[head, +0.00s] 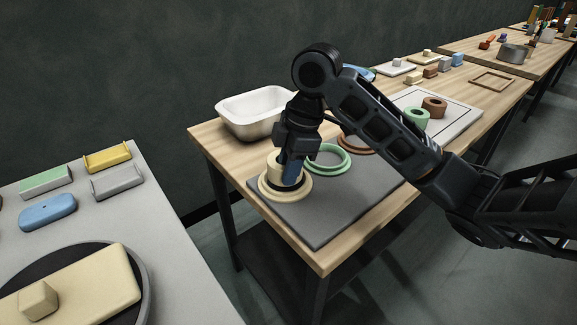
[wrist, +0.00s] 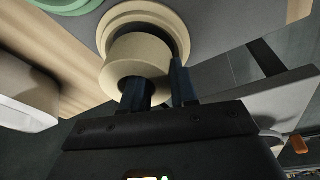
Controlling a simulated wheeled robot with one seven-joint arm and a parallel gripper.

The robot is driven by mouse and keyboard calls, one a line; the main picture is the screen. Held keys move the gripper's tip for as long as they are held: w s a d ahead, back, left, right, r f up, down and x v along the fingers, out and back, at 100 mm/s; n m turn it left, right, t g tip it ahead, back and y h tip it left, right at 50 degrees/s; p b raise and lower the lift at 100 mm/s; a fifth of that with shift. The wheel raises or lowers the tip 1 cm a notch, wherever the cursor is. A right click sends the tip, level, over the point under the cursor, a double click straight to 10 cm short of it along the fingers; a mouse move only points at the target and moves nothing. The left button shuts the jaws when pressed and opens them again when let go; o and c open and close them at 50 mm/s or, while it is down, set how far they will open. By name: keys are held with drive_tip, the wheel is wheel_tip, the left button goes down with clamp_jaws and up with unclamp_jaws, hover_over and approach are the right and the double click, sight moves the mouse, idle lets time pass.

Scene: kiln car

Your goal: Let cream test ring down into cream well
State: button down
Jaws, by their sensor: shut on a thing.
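The cream test ring (head: 274,166) is a thick, short cylinder with a hole. It also shows in the wrist view (wrist: 122,65). My gripper (head: 291,172) is shut on the ring's wall, with one finger at its hole and one outside, as the wrist view (wrist: 160,85) shows. The cream well (head: 283,198) is a round, stepped rim with a dark inside on the grey mat. It also shows in the wrist view (wrist: 108,28). The ring is upright over the well's opening. I cannot tell whether its base touches the well's floor; the fingers hide part of the well.
A green well (head: 345,166) and a brown well (head: 352,145) lie behind on the grey mat (head: 325,222). A white tub (head: 228,116) stands at the table's back left. A pale board holds green (head: 416,118) and brown (head: 434,106) rings.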

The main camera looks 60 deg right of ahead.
drive_tip(key=shift+f+b, duration=0.5)
drive_tip(key=shift+f, duration=0.15)
idle(0.3)
drive_tip(key=c, duration=0.8)
unclamp_jaws()
drive_tip(key=p+v, duration=0.1)
drive_tip(key=v, duration=0.7)
drive_tip(key=shift+p, duration=0.35)
